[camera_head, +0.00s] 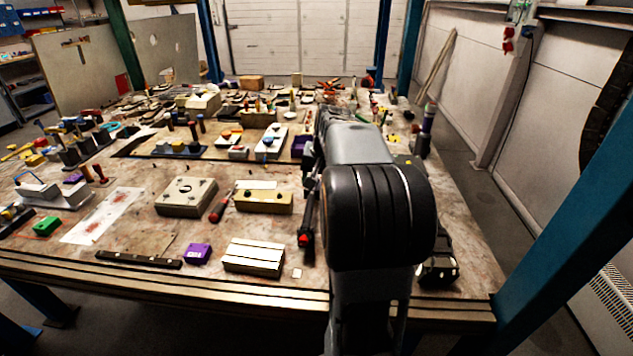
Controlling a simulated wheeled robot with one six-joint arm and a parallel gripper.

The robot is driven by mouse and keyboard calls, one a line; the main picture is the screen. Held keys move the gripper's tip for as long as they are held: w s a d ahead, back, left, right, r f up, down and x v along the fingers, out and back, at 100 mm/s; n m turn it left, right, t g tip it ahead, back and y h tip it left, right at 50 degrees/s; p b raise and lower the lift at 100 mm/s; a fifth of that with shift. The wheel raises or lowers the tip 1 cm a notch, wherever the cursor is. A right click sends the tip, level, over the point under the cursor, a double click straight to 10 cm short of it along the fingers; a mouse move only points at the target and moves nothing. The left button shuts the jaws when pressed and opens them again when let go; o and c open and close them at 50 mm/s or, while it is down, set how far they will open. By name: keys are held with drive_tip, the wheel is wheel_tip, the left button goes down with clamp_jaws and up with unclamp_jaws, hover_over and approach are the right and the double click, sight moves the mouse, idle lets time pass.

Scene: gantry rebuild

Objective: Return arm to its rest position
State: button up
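My arm (375,215) rises from the bottom of the view, right of the middle. Its large dark joint is nearest the camera, and a grey link runs away from it over the table (470,265). My gripper cannot be made out; the arm's own links hide the far end. Whether it holds anything cannot be seen.
The table is crowded with tools and blocks. Near the arm are a ribbed cream block (254,256), a purple box (197,254), a yellowish block (264,201) and a grey plate block (186,196). Blue posts (570,225) stand at the right.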

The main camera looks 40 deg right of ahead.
idle(0.5)
drive_tip(key=s+a+f+n, duration=0.1)
drive_tip(key=s+a+n, duration=0.2)
drive_tip(key=a, duration=0.4)
drive_tip(key=s+a+f+n, duration=0.2)
drive_tip(key=s+a+n, duration=0.1)
drive_tip(key=s+a, duration=0.3)
drive_tip(key=s+a+f+n+p, duration=0.1)
drive_tip(key=s+a+n, duration=0.2)
drive_tip(key=a, duration=0.7)
drive_tip(key=shift+s+a+f, duration=0.15)
drive_tip(key=shift+s+a, duration=0.1)
drive_tip(key=shift+s, duration=0.7)
